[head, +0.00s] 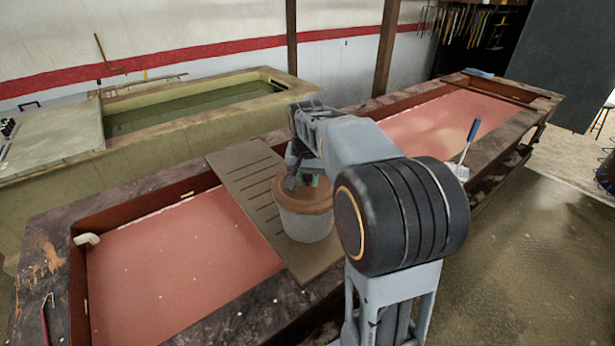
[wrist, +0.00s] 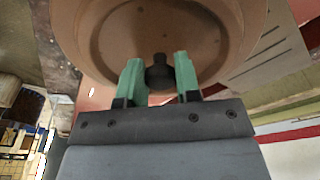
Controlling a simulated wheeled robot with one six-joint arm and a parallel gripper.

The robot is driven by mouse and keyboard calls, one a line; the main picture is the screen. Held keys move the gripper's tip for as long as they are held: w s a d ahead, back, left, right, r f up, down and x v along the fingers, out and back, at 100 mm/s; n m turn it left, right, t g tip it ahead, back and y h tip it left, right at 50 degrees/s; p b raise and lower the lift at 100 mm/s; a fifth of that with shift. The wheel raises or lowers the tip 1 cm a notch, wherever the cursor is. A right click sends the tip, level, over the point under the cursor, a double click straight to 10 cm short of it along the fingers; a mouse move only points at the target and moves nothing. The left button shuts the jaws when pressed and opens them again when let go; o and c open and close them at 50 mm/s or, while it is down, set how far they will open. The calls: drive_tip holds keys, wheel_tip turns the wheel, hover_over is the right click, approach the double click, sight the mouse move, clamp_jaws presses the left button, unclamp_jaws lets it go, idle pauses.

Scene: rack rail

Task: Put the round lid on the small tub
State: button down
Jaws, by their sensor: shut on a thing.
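The round lid (head: 318,203) is terracotta brown with a dark knob (wrist: 159,73). In the head view it lies level over the mouth of the small white tub (head: 306,227), covering its opening. I cannot tell whether lid and tub touch all round. My gripper (head: 303,181) is above the lid, partly hidden by my own arm. In the wrist view my gripper (wrist: 158,76) has its two green fingers shut on the knob, one on each side. The lid fills the top middle of that view (wrist: 150,30) and hides the tub's inside.
The tub stands on a grooved board (head: 248,175) laid across a long trough with a reddish bed (head: 170,270). A brush with a blue handle (head: 468,142) stands at the right edge. A second basin (head: 190,108) lies behind. Floor on the right is clear.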

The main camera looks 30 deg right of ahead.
drive_tip(key=shift+f, duration=0.4)
idle(0.7)
drive_tip(key=c, duration=0.7)
unclamp_jaws()
drive_tip(key=shift+c, duration=0.2)
drive_tip(key=shift+o, duration=0.3)
drive_tip(key=o, duration=0.5)
drive_tip(key=shift+r, duration=0.2)
drive_tip(key=shift+r+p, duration=2.7)
drive_tip(key=shift+r, duration=0.65)
